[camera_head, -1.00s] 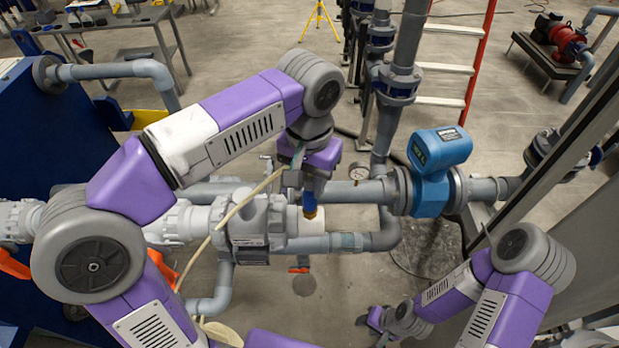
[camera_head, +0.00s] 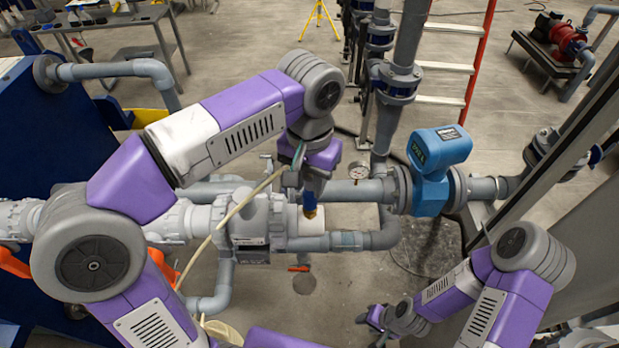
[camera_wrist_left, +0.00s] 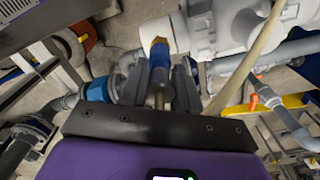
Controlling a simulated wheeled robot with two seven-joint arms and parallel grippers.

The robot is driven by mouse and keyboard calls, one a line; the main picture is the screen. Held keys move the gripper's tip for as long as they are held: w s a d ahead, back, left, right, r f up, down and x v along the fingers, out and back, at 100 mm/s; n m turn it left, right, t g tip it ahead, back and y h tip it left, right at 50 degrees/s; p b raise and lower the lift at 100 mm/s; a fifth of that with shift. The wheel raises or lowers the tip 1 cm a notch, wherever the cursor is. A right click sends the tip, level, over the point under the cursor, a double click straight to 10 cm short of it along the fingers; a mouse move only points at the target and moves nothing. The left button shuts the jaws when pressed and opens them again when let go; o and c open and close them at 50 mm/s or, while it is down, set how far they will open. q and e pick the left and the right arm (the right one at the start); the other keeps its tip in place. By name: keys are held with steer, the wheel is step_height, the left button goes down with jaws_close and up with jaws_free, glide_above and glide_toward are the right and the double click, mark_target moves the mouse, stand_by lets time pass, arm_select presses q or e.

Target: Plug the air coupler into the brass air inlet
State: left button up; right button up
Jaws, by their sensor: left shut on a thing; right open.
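My left gripper (camera_head: 308,190) points down over the white pump fitting and is shut on the air coupler (camera_head: 309,199), which has a blue collar. In the left wrist view the coupler (camera_wrist_left: 160,60) lies between the dark fingers (camera_wrist_left: 161,88). Its blue collar end meets the brass air inlet (camera_wrist_left: 158,42) on the white body, roughly in line with it. The brass inlet also shows in the head view (camera_head: 310,213). I cannot tell how deep the coupler sits. My right gripper (camera_head: 376,318) is open and empty, low at the right, away from the pump.
A beige hose (camera_head: 237,212) runs from near my left gripper down past the white pump (camera_head: 255,222). Grey pipes and a blue flow meter (camera_head: 438,148) stand to the right, with a pressure gauge (camera_head: 358,172) close by. A red ladder (camera_head: 482,60) stands behind.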

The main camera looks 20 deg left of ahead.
arm_select(q)
steer(key=shift+f+b, duration=0.4)
steer(key=shift+f, duration=0.2)
steer(key=o, duration=1.1)
steer(key=shift+c, duration=0.2)
step_height(320, 180, up, 8)
steer(key=shift+f+p, duration=0.2)
steer(key=shift+p, duration=0.4)
